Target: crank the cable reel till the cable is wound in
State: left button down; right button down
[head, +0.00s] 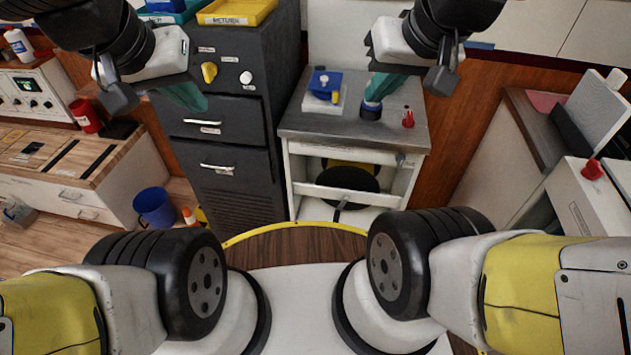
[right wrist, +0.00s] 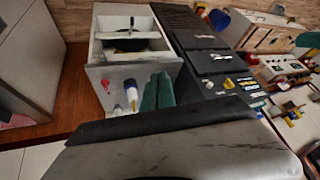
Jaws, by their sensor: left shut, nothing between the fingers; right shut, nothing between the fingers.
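A dark round drum (head: 348,178) with yellow behind it sits in the open bay of the grey-topped cabinet. It looks like the cable reel and also shows in the right wrist view (right wrist: 130,44). A pale bar crosses in front of it, and a dark strand hangs below. I cannot make out a crank handle or how much cable is out. My left gripper (head: 190,97) is shut and empty, in front of the dark drawer cabinet. My right gripper (head: 374,90) is shut and empty above the cabinet top; its teal fingers show in the right wrist view (right wrist: 158,92).
On the grey cabinet top (head: 300,127) are a blue device (head: 324,80) on a white plate, a dark blue round item (head: 371,110) and a red item (head: 408,118). A dark drawer cabinet (head: 225,160) stands left. A blue bucket (head: 154,207) is on the floor.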

aim_at(343, 175)
jog(key=j+z, duration=0.35)
jog(key=i+j+z, duration=0.1)
jog(key=j+z, duration=0.65)
jog(key=j, duration=0.3)
jog(key=i+j+z, duration=0.1)
jog(key=j, duration=0.3)
